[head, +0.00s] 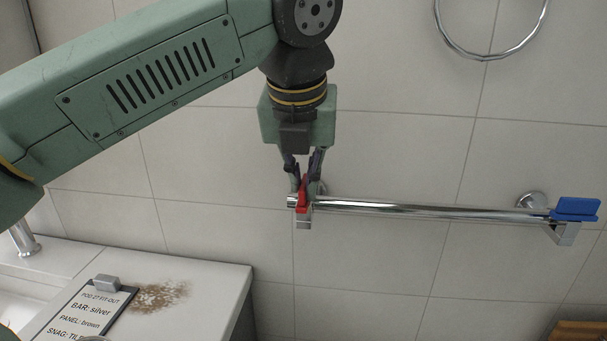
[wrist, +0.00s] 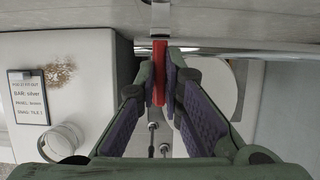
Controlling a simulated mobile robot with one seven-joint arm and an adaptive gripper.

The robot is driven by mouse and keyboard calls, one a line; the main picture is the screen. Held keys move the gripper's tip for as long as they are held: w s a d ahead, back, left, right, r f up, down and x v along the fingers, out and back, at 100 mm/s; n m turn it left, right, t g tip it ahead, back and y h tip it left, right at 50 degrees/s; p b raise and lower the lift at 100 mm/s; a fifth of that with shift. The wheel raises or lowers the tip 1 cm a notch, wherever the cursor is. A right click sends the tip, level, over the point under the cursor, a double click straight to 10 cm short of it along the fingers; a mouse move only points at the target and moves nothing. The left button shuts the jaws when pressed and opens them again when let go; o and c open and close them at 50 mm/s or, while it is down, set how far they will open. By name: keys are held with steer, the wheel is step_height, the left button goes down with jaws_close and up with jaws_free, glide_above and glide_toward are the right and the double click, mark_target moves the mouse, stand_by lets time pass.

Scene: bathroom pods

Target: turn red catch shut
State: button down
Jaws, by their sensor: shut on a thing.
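The red catch (head: 302,196) sits at the left end of the silver bar (head: 420,210) on the tiled wall. It stands upright there, its top between my fingers. My gripper (head: 303,182) points down from above and is shut on the red catch. In the wrist view the red catch (wrist: 159,72) shows as a narrow upright strip between the purple-padded fingers of my gripper (wrist: 164,85). Part of the catch is hidden by the fingers. A blue catch (head: 575,208) lies flat across the right end of the bar.
A chrome ring (head: 487,57) hangs on the wall at upper right. A white counter (head: 215,285) at lower left holds a clipboard (head: 82,312) and a brown stain (head: 160,294). A wooden item (head: 577,331) shows at the lower right corner. The wall below the bar is clear.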

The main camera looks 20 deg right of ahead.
mark_target(301, 209)
stand_by(0.3)
steer(key=c, duration=1.7)
jaws_free()
steer(key=v, duration=0.7)
steer(key=shift+s+r, duration=0.1)
steer(key=shift+r, duration=0.15)
steer(key=shift+s+f, duration=0.1)
